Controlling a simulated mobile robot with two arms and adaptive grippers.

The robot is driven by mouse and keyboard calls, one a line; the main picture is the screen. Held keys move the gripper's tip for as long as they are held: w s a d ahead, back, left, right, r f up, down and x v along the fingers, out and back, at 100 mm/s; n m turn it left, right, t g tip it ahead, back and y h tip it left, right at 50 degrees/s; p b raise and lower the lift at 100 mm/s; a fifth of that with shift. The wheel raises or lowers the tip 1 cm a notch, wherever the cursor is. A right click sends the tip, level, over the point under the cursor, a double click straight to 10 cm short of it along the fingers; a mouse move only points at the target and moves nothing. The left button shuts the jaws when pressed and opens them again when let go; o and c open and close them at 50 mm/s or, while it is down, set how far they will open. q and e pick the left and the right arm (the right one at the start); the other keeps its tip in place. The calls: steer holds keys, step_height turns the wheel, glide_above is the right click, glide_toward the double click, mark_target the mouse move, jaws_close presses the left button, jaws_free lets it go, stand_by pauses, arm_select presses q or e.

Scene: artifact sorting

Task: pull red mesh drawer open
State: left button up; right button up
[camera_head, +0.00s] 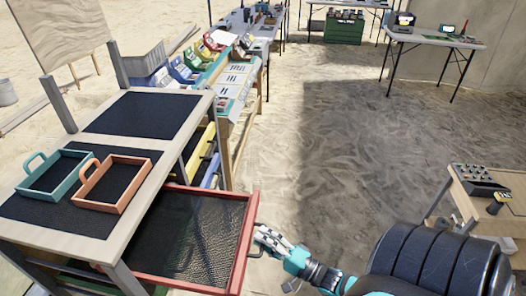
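The red mesh drawer (250,213) stands pulled out of the wooden sorting table (50,240), to the table's right side. It has a red frame and a dark mesh bottom, and looks empty. My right gripper (262,238) is at this handle, right beside the drawer's outer edge. Its fingers are small and overlap the handle area, so I cannot tell whether they are closed around it. My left gripper is not in view.
A teal tray (40,192) and an orange tray (122,208) lie on the table top. Yellow and blue drawers (200,150) sit farther along. A workbench (490,190) stands at the right. Sandy floor (340,180) between is clear.

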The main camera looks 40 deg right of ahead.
steer(key=v, duration=1.1)
steer(key=shift+s, duration=0.4)
steer(key=shift+d, duration=0.1)
